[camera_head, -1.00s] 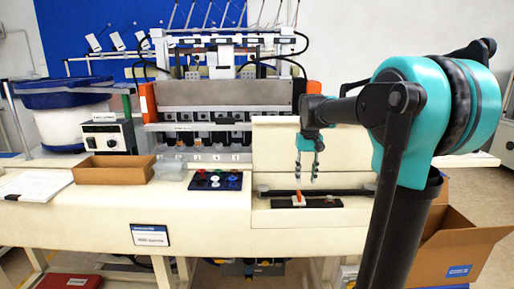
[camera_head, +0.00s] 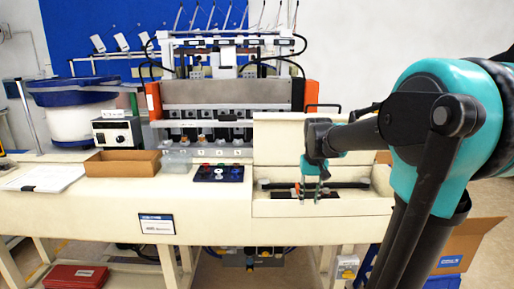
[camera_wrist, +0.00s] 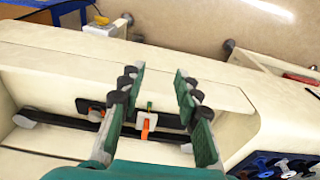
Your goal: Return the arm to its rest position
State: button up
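My gripper (camera_head: 311,194) hangs from my teal and black arm over the recessed right part of the cream workbench, fingers pointing down. In the wrist view its two green fingers (camera_wrist: 148,98) are spread apart with a clear gap and hold nothing. A small orange-and-white piece (camera_wrist: 148,126) on the dark rail (camera_wrist: 70,121) shows through this gap, below the fingers. In the head view, part of the rail (camera_head: 352,185) is hidden behind the gripper.
The workbench (camera_head: 110,205) carries a cardboard tray (camera_head: 122,163), a clear box (camera_head: 177,161) and a dark panel with coloured buttons (camera_head: 219,174). The feeder machine (camera_head: 225,93) stands behind. An open carton (camera_head: 472,240) stands at the lower right. The air above the front bench is free.

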jog(key=s+d+f+t, duration=0.1)
jog(key=s+f+t, duration=0.2)
jog(key=s+f, duration=1.3)
jog(key=shift+s+f, duration=0.15)
jog(key=shift+s, duration=0.5)
jog(key=shift+o, duration=0.4)
dwell(0.7)
